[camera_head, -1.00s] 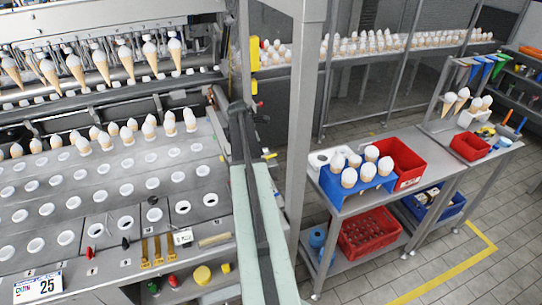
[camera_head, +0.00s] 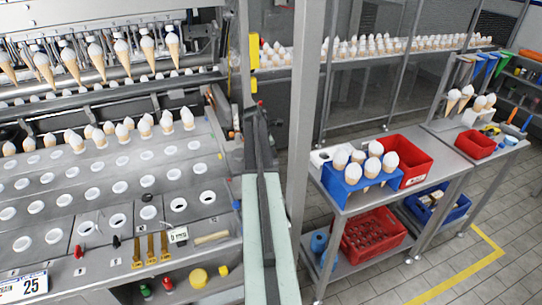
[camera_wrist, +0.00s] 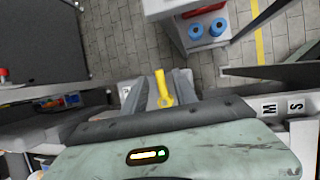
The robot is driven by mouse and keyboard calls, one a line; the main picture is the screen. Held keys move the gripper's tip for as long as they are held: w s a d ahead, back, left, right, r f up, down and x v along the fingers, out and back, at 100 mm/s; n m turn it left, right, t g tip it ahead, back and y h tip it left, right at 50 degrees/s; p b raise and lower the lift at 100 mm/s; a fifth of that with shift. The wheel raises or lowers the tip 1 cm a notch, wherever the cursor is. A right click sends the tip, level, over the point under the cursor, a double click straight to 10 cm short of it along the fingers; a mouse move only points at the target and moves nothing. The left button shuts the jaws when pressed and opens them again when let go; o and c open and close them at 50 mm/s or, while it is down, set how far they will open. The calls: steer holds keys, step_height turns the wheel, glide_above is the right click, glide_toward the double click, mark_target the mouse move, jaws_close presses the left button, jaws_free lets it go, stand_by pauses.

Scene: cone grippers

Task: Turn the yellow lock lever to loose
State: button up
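A small yellow lever-like piece (camera_wrist: 162,88) shows in the middle of the wrist view, upright in the picture. Grey parts that look like the fingers of my gripper (camera_wrist: 161,92) stand on either side of it. I cannot tell whether they touch it. In the head view, the pale green and dark body of my arm reaches up the middle, and its end (camera_head: 257,122) is beside the machine's right edge. No yellow lever can be made out at that end in the head view; the arm may hide it. Loose and locked markings cannot be read.
A cone-filling machine with a holed plate (camera_head: 120,170) fills the left. A steel table with a blue cone holder (camera_head: 345,190) and red bins (camera_head: 405,160) stands right. A grey post (camera_head: 300,120) rises close to my arm.

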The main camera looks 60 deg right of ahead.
jaws_close()
steer(key=shift+a, duration=0.1)
steer(key=shift+m, duration=0.3)
steer(key=m, duration=0.1)
steer(key=m+g, duration=0.1)
steer(key=shift+s+a+m+y, duration=0.2)
steer(key=shift+m+y, duration=0.1)
steer(key=shift+m, duration=0.1)
steer(key=m+g, duration=0.1)
steer(key=m, duration=0.1)
steer(key=a+m+g+y, duration=0.1)
steer(key=m, duration=0.1)
steer(key=shift+m, duration=0.3)
steer(key=m, duration=0.1)
steer(key=a+m+y, duration=0.1)
steer(key=m, duration=0.1)
steer(key=shift+g, duration=0.4)
steer(key=shift+a+m+y, duration=0.2)
steer(key=shift+m+y, duration=0.25)
steer(key=shift+m, duration=0.45)
steer(key=shift+a+m+y, duration=0.15)
steer(key=shift+m+y, duration=0.3)
steer(key=shift+m, duration=0.45)
